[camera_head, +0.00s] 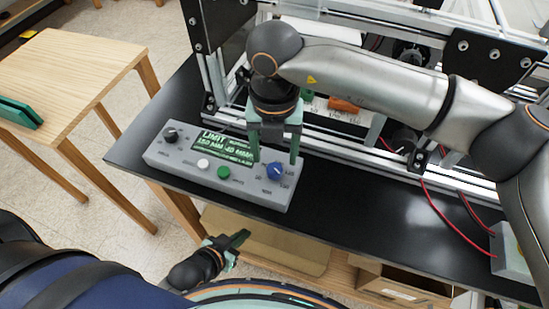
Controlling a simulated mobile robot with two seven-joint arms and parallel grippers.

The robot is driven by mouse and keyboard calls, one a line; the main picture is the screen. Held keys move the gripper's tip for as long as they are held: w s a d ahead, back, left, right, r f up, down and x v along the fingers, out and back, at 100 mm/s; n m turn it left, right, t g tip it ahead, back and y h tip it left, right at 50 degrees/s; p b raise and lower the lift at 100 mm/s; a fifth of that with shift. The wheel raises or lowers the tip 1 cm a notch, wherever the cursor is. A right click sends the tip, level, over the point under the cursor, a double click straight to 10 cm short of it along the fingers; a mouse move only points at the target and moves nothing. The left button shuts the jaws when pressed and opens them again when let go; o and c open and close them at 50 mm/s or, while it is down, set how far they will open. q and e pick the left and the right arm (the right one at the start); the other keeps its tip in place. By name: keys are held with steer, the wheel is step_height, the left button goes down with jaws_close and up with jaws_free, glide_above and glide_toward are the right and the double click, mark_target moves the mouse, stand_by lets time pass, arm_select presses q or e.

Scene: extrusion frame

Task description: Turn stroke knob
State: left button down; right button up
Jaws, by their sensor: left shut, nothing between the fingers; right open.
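A grey control box (240,188) sits on the black bench top. It has a lit green display (222,146), a blue knob (275,171) at its right end and a black knob (170,135) at its left end. The small knob labels are too blurred to read. My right gripper (275,160) is open and points down at the blue knob, one finger on each side of it in the picture. I cannot tell whether the fingers touch it. My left gripper (243,237) is shut and empty, low in front of the bench.
A white button (203,164) and a green button (223,172) lie between the knobs. The extrusion frame (350,145) stands behind the box. Red wires (440,205) cross the bench at right. A wooden table (75,65) is at left, a cardboard box (400,285) below.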

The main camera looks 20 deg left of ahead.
mark_target(274, 168)
steer(key=shift+f, duration=2.05)
steer(key=shift+c, duration=0.3)
jaws_close()
